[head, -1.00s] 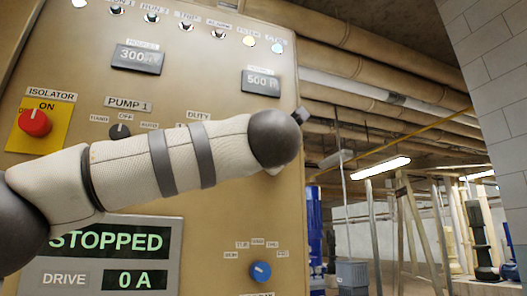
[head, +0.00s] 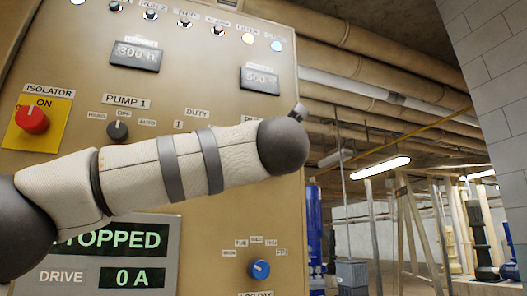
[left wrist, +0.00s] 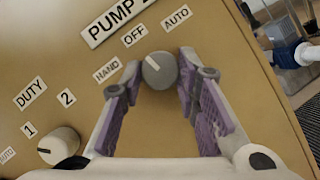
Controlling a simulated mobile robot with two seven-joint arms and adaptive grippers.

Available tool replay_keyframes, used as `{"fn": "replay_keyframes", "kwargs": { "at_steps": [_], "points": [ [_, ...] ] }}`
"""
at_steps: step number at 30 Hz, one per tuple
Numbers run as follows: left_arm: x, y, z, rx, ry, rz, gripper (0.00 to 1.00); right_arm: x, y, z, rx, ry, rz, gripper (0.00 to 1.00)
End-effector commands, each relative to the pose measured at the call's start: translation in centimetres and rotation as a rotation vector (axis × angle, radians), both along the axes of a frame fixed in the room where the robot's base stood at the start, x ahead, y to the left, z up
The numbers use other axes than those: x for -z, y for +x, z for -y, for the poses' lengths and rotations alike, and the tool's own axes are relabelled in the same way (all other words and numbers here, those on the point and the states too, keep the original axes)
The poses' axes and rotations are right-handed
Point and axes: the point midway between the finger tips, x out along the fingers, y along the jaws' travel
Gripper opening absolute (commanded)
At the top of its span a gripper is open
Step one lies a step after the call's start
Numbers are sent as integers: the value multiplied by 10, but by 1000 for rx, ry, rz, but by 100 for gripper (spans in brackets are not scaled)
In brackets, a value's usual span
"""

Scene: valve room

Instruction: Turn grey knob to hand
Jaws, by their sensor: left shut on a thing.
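The grey knob (left wrist: 160,70) shows in the left wrist view, under a partly cut-off PUMP label with HAND, OFF and AUTO labels around it. Its white pointer line slants up and left, close to the OFF label and slightly to its HAND side. My left gripper (left wrist: 160,76) is shut on this knob, one purple-padded finger on each side. In the head view my left arm crosses the panel and hides this knob and the gripper. My right gripper is in neither view.
A DUTY knob (left wrist: 59,145) lies left of the gripper. In the head view the panel holds a PUMP 1 knob (head: 118,131), a red isolator knob (head: 33,120), a blue knob (head: 260,269) and a STOPPED display (head: 120,240). Open room lies beyond the panel's right edge.

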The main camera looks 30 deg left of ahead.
Motion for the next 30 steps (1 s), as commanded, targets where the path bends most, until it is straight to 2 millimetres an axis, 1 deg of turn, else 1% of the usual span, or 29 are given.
{"fn": "replay_keyframes", "kwargs": {
  "at_steps": [5, 18, 30],
  "points": [
    [5, 4, 1, -1, -98, 106, 1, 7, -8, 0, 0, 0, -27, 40],
    [5, 6, 3, 0, -322, 360, 1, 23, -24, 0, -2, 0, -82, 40],
    [3, 5, 4, 0, -418, 468, 1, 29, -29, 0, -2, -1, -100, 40]
  ]
}}
